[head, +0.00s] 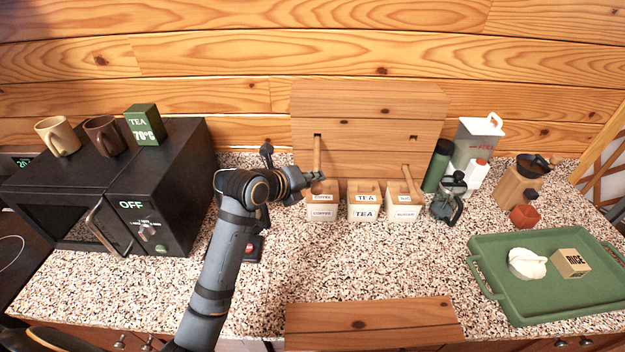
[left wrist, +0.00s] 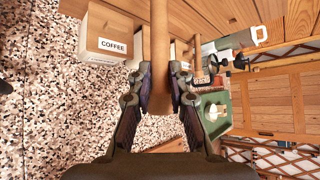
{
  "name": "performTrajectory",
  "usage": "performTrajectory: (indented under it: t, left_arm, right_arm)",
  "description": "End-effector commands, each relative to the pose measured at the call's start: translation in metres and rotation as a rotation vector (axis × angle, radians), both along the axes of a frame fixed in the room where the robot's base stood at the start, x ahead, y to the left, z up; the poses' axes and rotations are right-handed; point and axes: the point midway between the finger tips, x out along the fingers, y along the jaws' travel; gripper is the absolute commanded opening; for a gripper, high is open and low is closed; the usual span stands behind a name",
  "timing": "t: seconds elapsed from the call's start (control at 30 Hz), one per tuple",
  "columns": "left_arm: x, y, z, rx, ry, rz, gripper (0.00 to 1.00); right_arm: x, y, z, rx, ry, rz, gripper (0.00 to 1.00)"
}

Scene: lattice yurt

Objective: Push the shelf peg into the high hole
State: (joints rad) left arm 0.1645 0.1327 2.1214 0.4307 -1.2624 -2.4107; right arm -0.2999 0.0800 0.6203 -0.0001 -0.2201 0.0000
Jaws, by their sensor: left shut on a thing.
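A wooden peg (head: 317,152) stands roughly upright before the wooden back panel (head: 370,105). My left gripper (head: 313,182) is shut on its lower part, above the coffee canister. In the left wrist view the peg (left wrist: 160,45) runs between the fingers (left wrist: 160,88) and out of the top edge. In the head view its upper end is just below a small dark hole (head: 318,135) at the panel's left. I cannot tell whether it touches the panel. A similar hole (head: 413,137) is at the right. A second peg (head: 409,180) leans by the sugar canister. My right gripper is not in view.
Coffee (head: 321,213), tea (head: 365,212) and sugar canisters (head: 403,212) stand under the panel. A black oven (head: 180,190) is left; a French press (head: 447,205) and green tray (head: 490,285) are right. A loose board (head: 375,325) lies in front. The counter's middle is clear.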

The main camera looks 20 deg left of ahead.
Motion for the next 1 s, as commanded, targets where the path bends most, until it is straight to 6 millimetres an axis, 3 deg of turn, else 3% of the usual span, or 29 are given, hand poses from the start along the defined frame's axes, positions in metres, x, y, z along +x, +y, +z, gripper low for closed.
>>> performTrajectory:
  t: [1.0]
  left_arm:
    - [0.025,0.007,0.000,0.000,-0.002,0.000,0.00]
  right_arm:
    - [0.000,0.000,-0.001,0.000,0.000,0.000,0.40]
